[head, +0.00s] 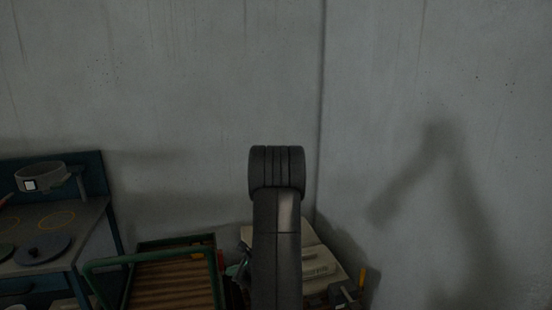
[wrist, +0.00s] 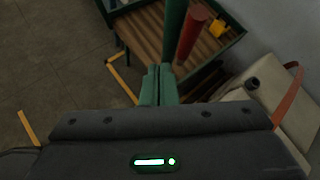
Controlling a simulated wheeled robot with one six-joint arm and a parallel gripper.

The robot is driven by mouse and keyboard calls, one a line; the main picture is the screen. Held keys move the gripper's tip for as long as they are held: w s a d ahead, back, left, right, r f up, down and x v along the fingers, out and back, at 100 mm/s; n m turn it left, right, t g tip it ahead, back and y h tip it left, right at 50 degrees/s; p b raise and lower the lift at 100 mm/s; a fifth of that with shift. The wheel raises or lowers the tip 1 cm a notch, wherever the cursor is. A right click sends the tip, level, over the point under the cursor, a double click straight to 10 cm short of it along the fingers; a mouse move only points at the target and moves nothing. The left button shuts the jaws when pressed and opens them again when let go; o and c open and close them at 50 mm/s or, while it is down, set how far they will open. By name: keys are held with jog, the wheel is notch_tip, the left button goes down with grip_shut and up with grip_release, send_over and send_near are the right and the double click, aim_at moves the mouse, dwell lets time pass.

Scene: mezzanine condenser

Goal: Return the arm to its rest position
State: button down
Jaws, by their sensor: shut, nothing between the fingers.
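My arm (head: 276,235) stands up in the middle of the head view, with its dark rounded joint at the top. My gripper is not visible in the head view. In the wrist view my gripper (wrist: 159,84) shows its two green fingers pressed together, shut and empty. They point toward a green-framed cart with a slatted wooden bed (wrist: 144,30). A green bar (wrist: 175,30) of the cart and a red cylinder (wrist: 191,36) show just beyond the fingertips. I cannot tell how far apart they are from the fingers.
The cart also shows in the head view, by its green rail (head: 150,256). A cream case (head: 312,262) stands right of it. A stove-like bench (head: 75,235) with a pot (head: 40,178) is at left. Grey walls meet behind my arm. Floor (wrist: 50,50) is open at left in the wrist view.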

jog(key=s+f+n+t+y+b, duration=0.2)
jog(key=f+b, duration=0.3)
jog(key=b, duration=0.7)
jog(key=shift+s+d+f+t, duration=0.45)
jog(key=shift+s+t, duration=0.25)
jog(key=shift+t, duration=0.2)
jog(key=shift+s+r, duration=0.1)
